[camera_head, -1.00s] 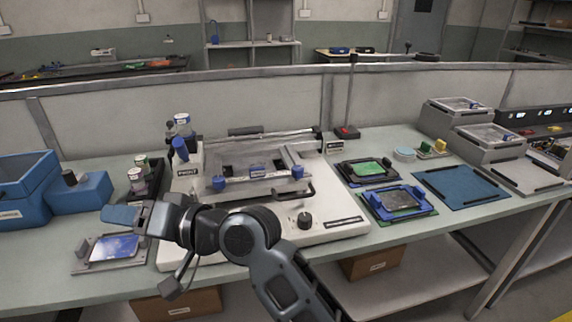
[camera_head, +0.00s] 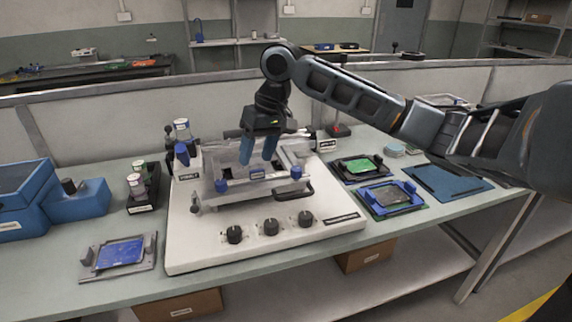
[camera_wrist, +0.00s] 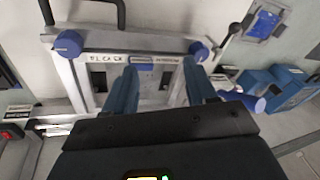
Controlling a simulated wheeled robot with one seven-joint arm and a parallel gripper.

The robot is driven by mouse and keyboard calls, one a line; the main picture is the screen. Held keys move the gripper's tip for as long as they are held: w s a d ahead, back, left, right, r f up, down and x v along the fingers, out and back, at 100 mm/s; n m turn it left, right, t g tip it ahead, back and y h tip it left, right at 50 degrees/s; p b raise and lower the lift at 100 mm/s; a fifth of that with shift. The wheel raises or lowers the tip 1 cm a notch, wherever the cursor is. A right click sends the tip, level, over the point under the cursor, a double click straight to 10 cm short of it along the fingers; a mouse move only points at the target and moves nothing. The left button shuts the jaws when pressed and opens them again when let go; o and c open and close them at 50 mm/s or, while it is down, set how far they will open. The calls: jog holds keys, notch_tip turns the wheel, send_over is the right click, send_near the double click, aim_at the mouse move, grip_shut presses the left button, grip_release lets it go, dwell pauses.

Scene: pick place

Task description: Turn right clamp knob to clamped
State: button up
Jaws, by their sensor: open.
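The white fixture machine (camera_head: 200,245) stands mid-table with a grey metal frame (camera_head: 255,192) on top. A blue knob sits at each front corner of the frame: the right one (camera_head: 296,172) and the left one (camera_head: 221,186). In the wrist view the picture is turned about, so the right blue knob (camera_wrist: 69,43) shows at left and the left one (camera_wrist: 198,50) at right. My gripper (camera_head: 257,161) is open and empty, fingers pointing down above the frame between the knobs, apart from both. Its fingers also show in the wrist view (camera_wrist: 160,68).
Black dials (camera_head: 270,226) line the machine's front. A black handle (camera_head: 307,190) juts out by the right blue knob. A phone-like board on a tray (camera_head: 118,252) lies front left; blue bins (camera_head: 25,200) stand far left. Board holders (camera_head: 390,200) lie to the right.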

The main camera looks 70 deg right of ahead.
aim_at(297, 169)
jog(key=s+d+g, duration=0.1)
jog(key=s+d, duration=0.1)
jog(key=s+d+r+m+g, duration=0.1)
jog(key=s+d, duration=0.1)
jog(key=s+d+g+h, duration=0.1)
jog(key=s+d, duration=0.2)
jog(key=shift+s+r, duration=0.1)
jog(key=shift+r, duration=0.15)
jog(key=shift+f+p, duration=0.45)
jog(key=shift+f, duration=3.4)
jog(key=shift+a, duration=0.1)
jog(key=shift+c, duration=0.3)
grip_shut()
